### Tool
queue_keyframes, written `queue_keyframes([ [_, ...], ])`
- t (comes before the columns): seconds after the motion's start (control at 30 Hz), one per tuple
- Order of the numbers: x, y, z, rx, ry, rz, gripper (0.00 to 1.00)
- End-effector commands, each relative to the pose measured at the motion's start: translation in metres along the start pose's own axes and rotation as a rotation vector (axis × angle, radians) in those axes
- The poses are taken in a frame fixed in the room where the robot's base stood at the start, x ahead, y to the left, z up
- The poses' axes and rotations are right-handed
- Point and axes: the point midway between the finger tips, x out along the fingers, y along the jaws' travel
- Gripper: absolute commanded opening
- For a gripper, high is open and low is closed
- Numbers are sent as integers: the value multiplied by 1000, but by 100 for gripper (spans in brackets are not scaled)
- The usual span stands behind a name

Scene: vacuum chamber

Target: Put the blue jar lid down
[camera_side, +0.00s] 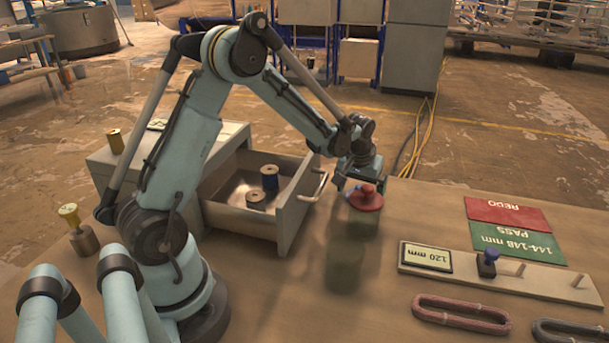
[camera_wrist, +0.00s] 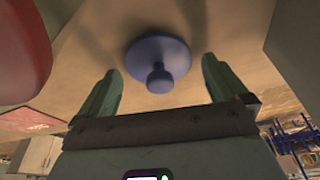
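The blue jar lid (camera_wrist: 150,55), a round disc with a knob, shows in the wrist view just beyond my fingertips, its knob facing my gripper (camera_wrist: 162,78). My two fingers stand apart on either side of the knob, with visible gaps, so my gripper is open. The lid appears to lie on the tan surface. In the side view only bits of blue show behind a red lid (camera_side: 366,200), under my gripper (camera_side: 358,184). The red lid also shows at the left edge of the wrist view (camera_wrist: 18,55). A faint, dark greenish, see-through shape lies below it; its outline is unclear.
An open drawer (camera_side: 299,212) with spools stands left of my gripper. Bare table lies between.

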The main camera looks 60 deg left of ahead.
Motion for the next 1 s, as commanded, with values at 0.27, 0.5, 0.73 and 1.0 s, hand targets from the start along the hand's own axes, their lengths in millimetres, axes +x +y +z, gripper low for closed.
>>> queue_keyframes([
  [0.27, -5, 0, -1, 0, 0, 0, 100],
  [0.5, -36, 0, -1, 1, 0, 0, 100],
  [0.73, -80, 0, -1, 1, 0, 0, 100],
  [1.0, -116, 0, -1, 0, 0, 0, 100],
])
